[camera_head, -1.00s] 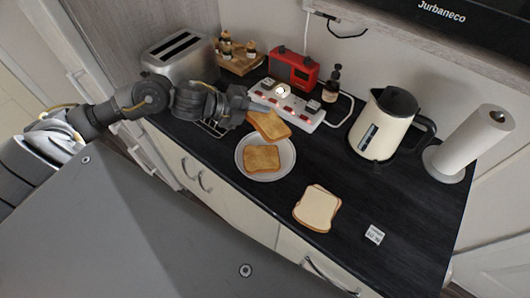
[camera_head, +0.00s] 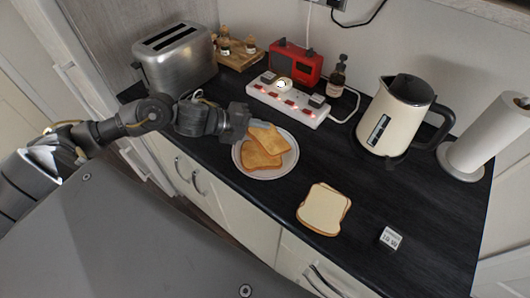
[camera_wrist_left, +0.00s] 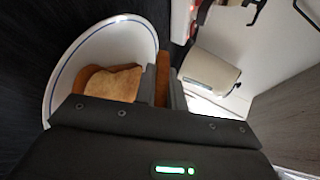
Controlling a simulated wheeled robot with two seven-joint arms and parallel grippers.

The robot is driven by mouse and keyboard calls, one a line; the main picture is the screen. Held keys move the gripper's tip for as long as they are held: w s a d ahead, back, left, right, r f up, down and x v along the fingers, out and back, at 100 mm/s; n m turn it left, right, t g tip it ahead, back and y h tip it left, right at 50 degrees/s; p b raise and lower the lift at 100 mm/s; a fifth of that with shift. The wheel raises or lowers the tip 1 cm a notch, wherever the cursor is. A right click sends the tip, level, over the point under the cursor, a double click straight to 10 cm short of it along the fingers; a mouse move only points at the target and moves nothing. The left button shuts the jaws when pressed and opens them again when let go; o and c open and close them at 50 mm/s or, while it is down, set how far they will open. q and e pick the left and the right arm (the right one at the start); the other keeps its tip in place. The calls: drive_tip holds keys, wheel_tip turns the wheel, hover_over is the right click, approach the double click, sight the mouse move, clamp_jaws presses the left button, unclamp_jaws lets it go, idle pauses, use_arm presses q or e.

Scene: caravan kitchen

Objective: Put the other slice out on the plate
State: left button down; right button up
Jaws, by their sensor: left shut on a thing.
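The white plate (camera_head: 290,167) stands on the dark counter. One toasted slice (camera_head: 257,156) lies on it, and shows in the left wrist view (camera_wrist_left: 108,84). My left gripper (camera_head: 246,122) is at the plate's back left edge, shut on the other toasted slice (camera_head: 270,137). In the left wrist view this slice (camera_wrist_left: 162,76) shows edge-on between the fingers. In the head view it overlaps the lying slice; I cannot tell whether it touches it or the plate. The toaster (camera_head: 176,58) stands behind my left arm, its slots dark. My right gripper is not in view.
A white power strip (camera_head: 290,103) with lit switches lies just behind the plate. A red radio (camera_head: 295,64), a dark bottle (camera_head: 337,77) and a kettle (camera_head: 400,115) stand behind.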

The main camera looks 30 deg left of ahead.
use_arm(q)
drive_tip(key=c, duration=1.6)
unclamp_jaws()
drive_tip(key=shift+s+a, duration=0.1)
drive_tip(key=p+v, duration=0.1)
drive_tip(key=v, duration=0.5)
drive_tip(key=shift+s+a, duration=0.1)
drive_tip(key=shift+v, duration=0.8)
drive_tip(key=shift+r, duration=0.1)
drive_tip(key=r+p, duration=0.2)
drive_tip(key=p, duration=0.1)
drive_tip(key=s+a+r+p, duration=0.1)
drive_tip(key=r+p, duration=0.2)
drive_tip(key=p, duration=0.1)
drive_tip(key=s+r+p, duration=0.1)
drive_tip(key=r+p, duration=0.1)
drive_tip(key=p, duration=0.1)
drive_tip(key=shift+a+r, duration=0.2)
drive_tip(key=shift+a, duration=0.1)
